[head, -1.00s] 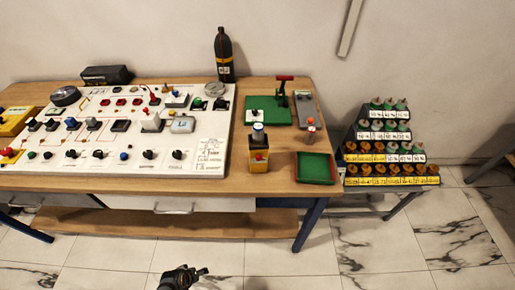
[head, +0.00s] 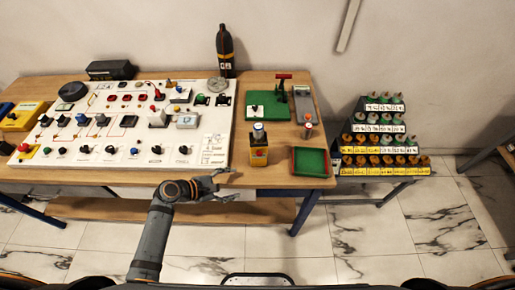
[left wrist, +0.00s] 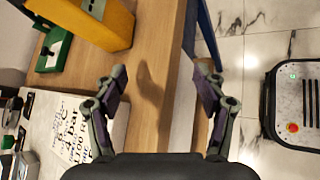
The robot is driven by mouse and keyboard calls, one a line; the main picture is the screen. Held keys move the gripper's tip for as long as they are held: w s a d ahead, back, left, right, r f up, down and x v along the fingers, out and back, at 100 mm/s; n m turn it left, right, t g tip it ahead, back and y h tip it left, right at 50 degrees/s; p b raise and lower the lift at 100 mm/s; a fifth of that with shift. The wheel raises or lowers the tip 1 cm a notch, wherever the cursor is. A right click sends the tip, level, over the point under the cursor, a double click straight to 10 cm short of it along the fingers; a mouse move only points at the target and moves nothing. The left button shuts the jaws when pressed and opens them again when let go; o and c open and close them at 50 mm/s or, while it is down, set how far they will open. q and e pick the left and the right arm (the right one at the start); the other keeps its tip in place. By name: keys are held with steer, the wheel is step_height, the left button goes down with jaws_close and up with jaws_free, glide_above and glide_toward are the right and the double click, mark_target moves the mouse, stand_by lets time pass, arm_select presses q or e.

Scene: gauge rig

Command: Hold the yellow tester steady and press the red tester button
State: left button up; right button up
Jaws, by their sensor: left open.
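The yellow tester (head: 259,156) stands upright on the wooden bench, right of the white panel, with a dark and silver upper part. A small reddish spot shows on its front, too small to make out clearly as the button. My left gripper (head: 226,180) is at the bench's front edge, left of and nearer than the tester, not touching it. In the left wrist view my left gripper (left wrist: 162,76) has its fingers wide apart with nothing between them; the yellow tester (left wrist: 95,22) is at the upper left, partly cut off. My right gripper is not in view.
The white control panel (head: 215,145) covers the bench's left part. A green board (head: 268,112) with a red-handled lever stands behind the tester; a red-rimmed green tray (head: 293,168) is right of it. A stepped rack (head: 380,150) stands farther right. Bare wood lies around the tester.

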mark_target(256, 158)
arm_select(q)
steer(key=w+r+n, duration=0.1)
steer(key=n, duration=0.1)
steer(key=w+r+n+t+h, duration=0.1)
steer(key=w+n, duration=0.1)
steer(key=w+r+n+t+h, duration=0.1)
steer(key=w+n, duration=0.1)
steer(key=n, duration=0.1)
steer(key=shift+d, duration=0.25)
steer(key=shift+w+r+n, duration=0.1)
steer(key=shift+n, duration=0.3)
steer(key=shift+w+d+f, duration=0.2)
steer(key=shift+w+d, duration=0.05)
steer(key=shift+d, duration=0.1)
steer(key=b+x, duration=0.3)
steer(key=x, duration=0.4)
steer(key=shift+w+d, duration=0.25)
steer(key=shift+d, duration=0.1)
steer(key=shift+w+d+f+b, duration=0.2)
steer(key=shift+w+d+b, duration=0.15)
steer(key=shift+d, duration=0.15)
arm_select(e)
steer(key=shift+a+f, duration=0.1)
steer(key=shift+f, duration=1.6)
arm_select(q)
steer(key=shift+c, duration=0.3)
steer(key=c, duration=0.7)
steer(key=shift+o, duration=0.2)
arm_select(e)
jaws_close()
